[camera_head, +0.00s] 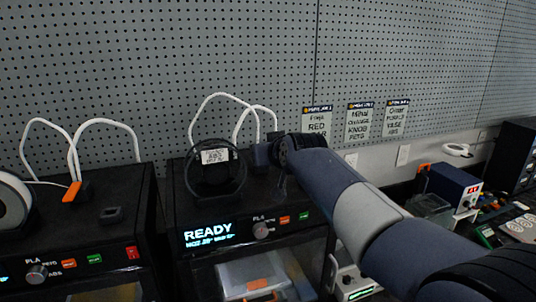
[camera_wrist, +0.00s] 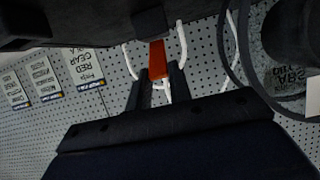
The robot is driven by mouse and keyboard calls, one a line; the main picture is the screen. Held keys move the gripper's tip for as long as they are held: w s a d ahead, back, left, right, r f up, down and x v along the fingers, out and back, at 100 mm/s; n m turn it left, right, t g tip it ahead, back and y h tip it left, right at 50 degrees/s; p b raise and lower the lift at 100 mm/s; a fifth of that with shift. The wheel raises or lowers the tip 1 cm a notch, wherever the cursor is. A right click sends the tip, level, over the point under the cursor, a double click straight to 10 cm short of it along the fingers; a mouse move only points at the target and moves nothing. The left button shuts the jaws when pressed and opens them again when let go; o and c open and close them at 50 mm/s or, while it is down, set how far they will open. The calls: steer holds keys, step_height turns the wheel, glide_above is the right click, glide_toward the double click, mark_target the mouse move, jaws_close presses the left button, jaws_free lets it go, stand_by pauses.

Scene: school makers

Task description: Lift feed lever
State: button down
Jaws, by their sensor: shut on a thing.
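In the head view my gripper and this lever are hidden behind my wrist, beside the dark feeder block (camera_head: 262,157) on top of the right-hand black printer (camera_head: 187,218). That printer's screen (camera_head: 209,234) reads READY. I cannot tell how far the lever is raised.
A black spool ring (camera_head: 188,177) with a label stands left of the feeder, and white tubes (camera_head: 205,100) arch behind it. The left printer (camera_head: 120,235) has its own orange lever (camera_head: 72,191). A pegboard wall (camera_head: 250,50) with several cards is behind. A cluttered bench lies at right.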

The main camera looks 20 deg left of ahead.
steer(key=shift+w+a+r, duration=0.1)
steer(key=shift+a+r, duration=0.05)
steer(key=shift+r, duration=0.4)
steer(key=c, duration=1.7)
jaws_free()
steer(key=shift+c, duration=0.2)
steer(key=o, duration=0.5)
steer(key=shift+w+f, duration=0.1)
steer(key=shift+f, duration=0.15)
steer(key=shift+c, duration=0.2)
steer(key=b+v, duration=0.3)
steer(key=v, duration=0.7)
steer(key=shift+s+d, duration=0.2)
steer(key=shift+s, duration=0.1)
steer(key=shift+r, duration=0.1)
steer(key=p+x, duration=0.3)
steer(key=x, duration=0.8)
steer(key=shift+s+d, duration=0.1)
steer(key=shift+s, duration=0.05)
